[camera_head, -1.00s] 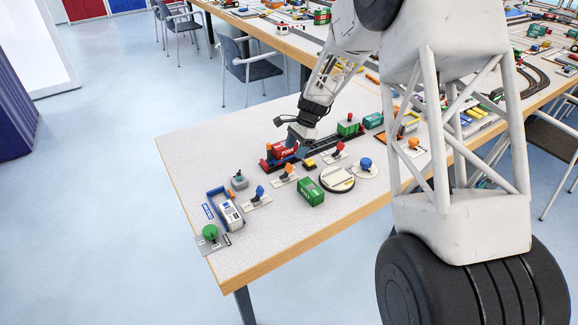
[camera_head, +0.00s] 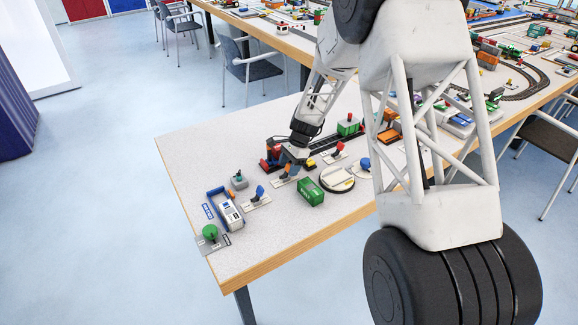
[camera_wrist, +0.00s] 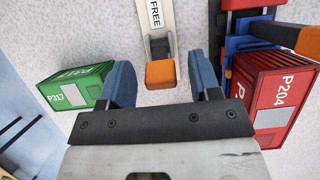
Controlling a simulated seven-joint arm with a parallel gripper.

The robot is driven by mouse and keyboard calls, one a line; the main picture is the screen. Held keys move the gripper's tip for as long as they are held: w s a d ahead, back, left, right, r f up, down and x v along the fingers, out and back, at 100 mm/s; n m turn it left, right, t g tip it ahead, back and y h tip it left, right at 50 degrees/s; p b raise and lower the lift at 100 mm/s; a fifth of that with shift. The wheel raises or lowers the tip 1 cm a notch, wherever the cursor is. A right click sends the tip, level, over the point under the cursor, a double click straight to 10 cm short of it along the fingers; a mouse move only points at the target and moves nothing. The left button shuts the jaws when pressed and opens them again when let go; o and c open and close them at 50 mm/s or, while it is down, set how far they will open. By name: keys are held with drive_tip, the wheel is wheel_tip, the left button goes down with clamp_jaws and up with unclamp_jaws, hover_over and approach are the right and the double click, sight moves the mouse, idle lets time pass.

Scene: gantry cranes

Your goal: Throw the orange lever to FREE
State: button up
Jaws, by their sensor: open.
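The orange lever (camera_wrist: 160,74) shows in the wrist view, its block-shaped orange handle on a grey pivot. Its pale base plate (camera_wrist: 167,28) carries the word FREE, at the end away from my gripper. The handle is on the near side of the pivot, away from that word. My gripper (camera_wrist: 160,62) is open, with one blue finger on each side of the handle and a visible gap on both sides. In the head view the lever (camera_head: 287,168) is partly hidden by my gripper (camera_head: 292,158).
A red container P204 (camera_wrist: 282,95) in a blue and red frame stands close by my right finger. A green container P317 (camera_wrist: 76,80) lies left of my left finger. Blue (camera_head: 259,191) and green (camera_head: 210,231) levers stand left on the table, near a white-and-blue block (camera_head: 230,214).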

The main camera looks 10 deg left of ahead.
sight(283, 177)
drive_tip(key=shift+c, duration=0.4)
drive_tip(key=c, duration=0.8)
drive_tip(key=shift+c, duration=0.2)
drive_tip(key=shift+s+a+r+t+h, duration=0.1)
drive_tip(key=shift+r+t+h, duration=0.05)
drive_tip(key=shift+t+h, duration=0.15)
drive_tip(key=shift+s+a+r+t+h, duration=0.1)
drive_tip(key=shift+s+a+t+h, duration=0.35)
drive_tip(key=shift+t+h, duration=0.35)
drive_tip(key=shift+s+a+t+h, duration=0.25)
drive_tip(key=shift+t+h, duration=0.25)
drive_tip(key=shift+s+a+t+h, duration=0.2)
drive_tip(key=shift+t+h, duration=0.3)
drive_tip(key=shift+s+a+f+t+h, duration=0.2)
drive_tip(key=shift+s+a+t+h, duration=0.1)
drive_tip(key=shift+t+h, duration=0.4)
drive_tip(key=shift+s+a+f+t+h, duration=0.15)
drive_tip(key=shift+s+a+t+h, duration=0.15)
drive_tip(key=shift+t+h, duration=0.4)
drive_tip(key=o, duration=0.9)
